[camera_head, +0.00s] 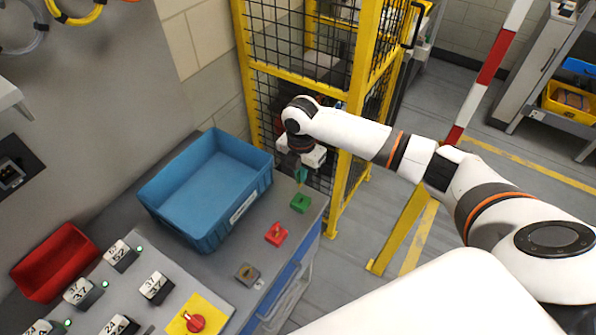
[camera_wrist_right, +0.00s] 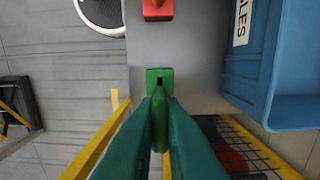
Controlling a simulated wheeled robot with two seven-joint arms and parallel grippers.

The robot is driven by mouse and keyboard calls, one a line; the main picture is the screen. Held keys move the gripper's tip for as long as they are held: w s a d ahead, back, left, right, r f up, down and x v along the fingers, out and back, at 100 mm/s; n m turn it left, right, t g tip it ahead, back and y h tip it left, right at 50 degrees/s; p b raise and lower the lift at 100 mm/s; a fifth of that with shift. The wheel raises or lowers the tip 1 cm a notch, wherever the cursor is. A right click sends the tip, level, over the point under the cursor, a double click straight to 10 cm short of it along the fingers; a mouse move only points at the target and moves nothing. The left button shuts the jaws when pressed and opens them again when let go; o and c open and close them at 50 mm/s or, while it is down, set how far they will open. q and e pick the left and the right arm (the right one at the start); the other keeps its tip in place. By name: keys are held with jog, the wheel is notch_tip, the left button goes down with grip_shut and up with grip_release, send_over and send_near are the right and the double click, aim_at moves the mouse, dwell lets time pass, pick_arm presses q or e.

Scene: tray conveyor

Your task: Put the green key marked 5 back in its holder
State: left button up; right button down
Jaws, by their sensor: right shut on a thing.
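My right gripper (camera_head: 301,175) hangs over the right end of the grey bench top, just behind the green holder block (camera_head: 300,203). In the right wrist view the gripper (camera_wrist_right: 160,100) is shut on the green key (camera_wrist_right: 160,125), whose body shows between the teal fingers. The number on the key cannot be read. The green holder (camera_wrist_right: 160,76) with a dark slot in its top lies just beyond the fingertips. The key appears apart from the slot, but the exact gap is hard to tell. My left gripper is not in view.
A red holder with a red key (camera_head: 276,233) and a grey block (camera_head: 248,274) stand in line with the green holder. A blue bin (camera_head: 205,190) is close beside them. A yellow mesh guard (camera_head: 300,75) rises behind the arm. A red tray (camera_head: 54,262) is at left.

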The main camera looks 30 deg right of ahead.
aim_at(301, 185)
dwell(0.4)
jog(key=shift+f+b, duration=1.6)
jog(key=shift+f, duration=1.35)
jog(key=shift+p, duration=0.9)
jog(key=shift+f+b, duration=1)
jog(key=shift+f, duration=0.8)
jog(key=c, duration=1.5)
grip_release()
jog(key=shift+o, duration=0.2)
